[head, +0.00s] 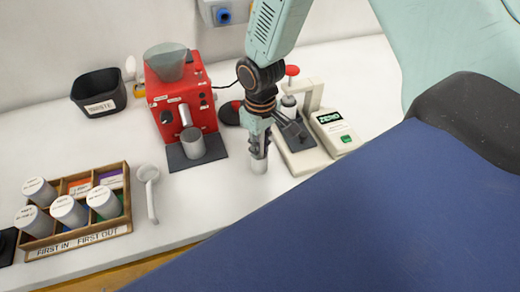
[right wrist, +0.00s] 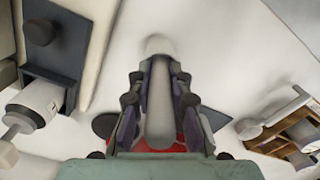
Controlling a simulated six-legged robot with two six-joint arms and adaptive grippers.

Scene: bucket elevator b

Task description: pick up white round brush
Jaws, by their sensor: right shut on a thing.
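The white round brush (head: 258,164) is a pale upright cylinder at the fingertips of my right gripper (head: 259,143), over the white counter between the red machine and the press stand. In the right wrist view, the brush (right wrist: 159,96) is a long pale grey shaft lying between both fingers, with a rounded white end beyond the tips. My right gripper is shut on it, and the fingers (right wrist: 160,98) hide its sides. I cannot tell whether its lower end touches the counter. My left gripper is not in view.
A red coffee machine (head: 189,96) with a metal cup (head: 193,143) stands left of the gripper. A press stand (head: 303,153) is close on the right. A wooden rack (head: 79,240), a white ladle-like tool (head: 150,195) and a black waste bin (head: 98,92) are farther left.

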